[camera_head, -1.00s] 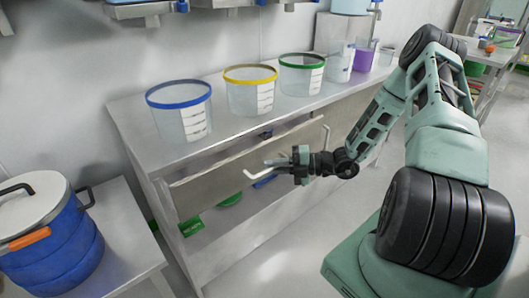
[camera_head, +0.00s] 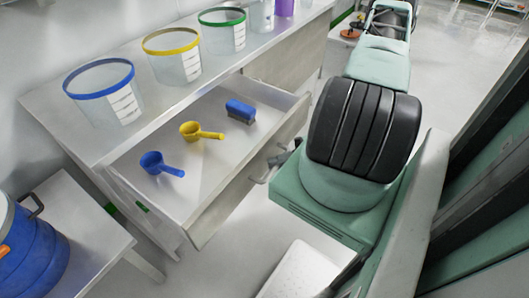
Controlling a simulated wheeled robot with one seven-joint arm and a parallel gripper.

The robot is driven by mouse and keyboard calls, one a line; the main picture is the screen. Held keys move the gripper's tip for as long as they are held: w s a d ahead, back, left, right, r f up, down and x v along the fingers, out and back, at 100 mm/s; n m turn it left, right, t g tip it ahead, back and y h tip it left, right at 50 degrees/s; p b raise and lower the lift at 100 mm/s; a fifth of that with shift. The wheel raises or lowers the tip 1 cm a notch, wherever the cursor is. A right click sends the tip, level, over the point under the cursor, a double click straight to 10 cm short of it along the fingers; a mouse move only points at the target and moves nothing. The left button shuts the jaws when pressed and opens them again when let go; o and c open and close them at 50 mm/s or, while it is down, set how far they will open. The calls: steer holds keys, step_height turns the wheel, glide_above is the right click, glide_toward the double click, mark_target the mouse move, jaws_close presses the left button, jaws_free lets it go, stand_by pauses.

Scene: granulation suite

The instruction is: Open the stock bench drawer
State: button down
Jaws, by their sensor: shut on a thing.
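The stock bench (camera_head: 150,128) stands along the wall. Its drawer (camera_head: 222,207) is pulled well out, with its inside showing. In it lie a blue scoop (camera_head: 158,164), a yellow scoop (camera_head: 192,131) and a blue brush (camera_head: 240,111). A grey bar handle (camera_head: 262,179) is on the drawer front. My gripper (camera_head: 275,162) is at this handle, shut on it. My arm hides most of the gripper, so the fingers' exact hold is not clear.
Clear buckets with blue (camera_head: 105,97), yellow (camera_head: 174,57) and green (camera_head: 224,33) rims stand on the bench top. A blue pot (camera_head: 32,255) sits on a low table at lower left. My base is close to the drawer front.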

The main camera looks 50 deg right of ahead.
steer(key=shift+s+d, duration=0.1)
steer(key=shift+s, duration=0.55)
steer(key=c, duration=1.5)
jaws_free()
steer(key=shift+o, duration=0.2)
steer(key=shift+s, duration=0.1)
steer(key=b+v, duration=0.1)
steer(key=v, duration=1.6)
steer(key=shift+s+d, duration=0.1)
